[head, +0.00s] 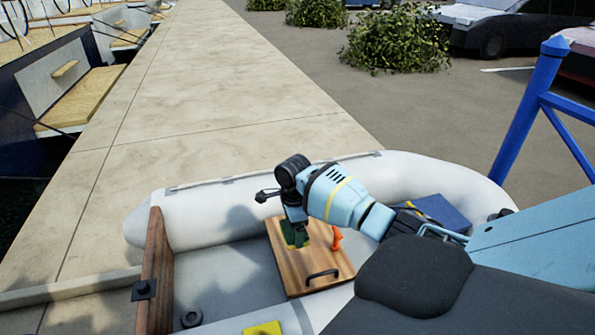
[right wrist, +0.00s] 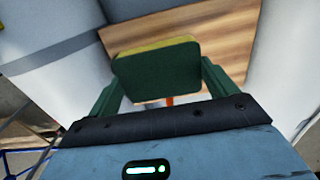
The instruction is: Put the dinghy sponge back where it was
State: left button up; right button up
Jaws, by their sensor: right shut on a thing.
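The dinghy sponge (right wrist: 157,78), a block with a dark green face and a yellow edge, fills the space between my right gripper's fingers (right wrist: 160,88) in the right wrist view. My right gripper (head: 295,232) is shut on it. In the head view the gripper points down over the wooden board (head: 294,269) in the grey inflatable dinghy, and the sponge (head: 288,241) shows partly behind the fingers. I cannot tell whether the sponge touches the board. My left gripper is not in view.
An orange item (head: 336,238) and a black handle (head: 322,277) are on the board. A blue box (head: 441,211) lies to the right, and a yellow item (head: 262,328) is at the bottom edge. A brown wooden transom (head: 157,265) stands left. The dinghy floor (head: 225,275) between is mostly clear.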

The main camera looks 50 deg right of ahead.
notch_tip(320, 180, down, 6)
jog(key=shift+r+b, duration=0.1)
jog(key=shift+b, duration=0.6)
jog(key=shift+f, duration=0.3)
notch_tip(320, 180, down, 4)
jog(key=shift+r+b, duration=0.15)
jog(key=shift+b, duration=0.45)
jog(key=o, duration=0.9)
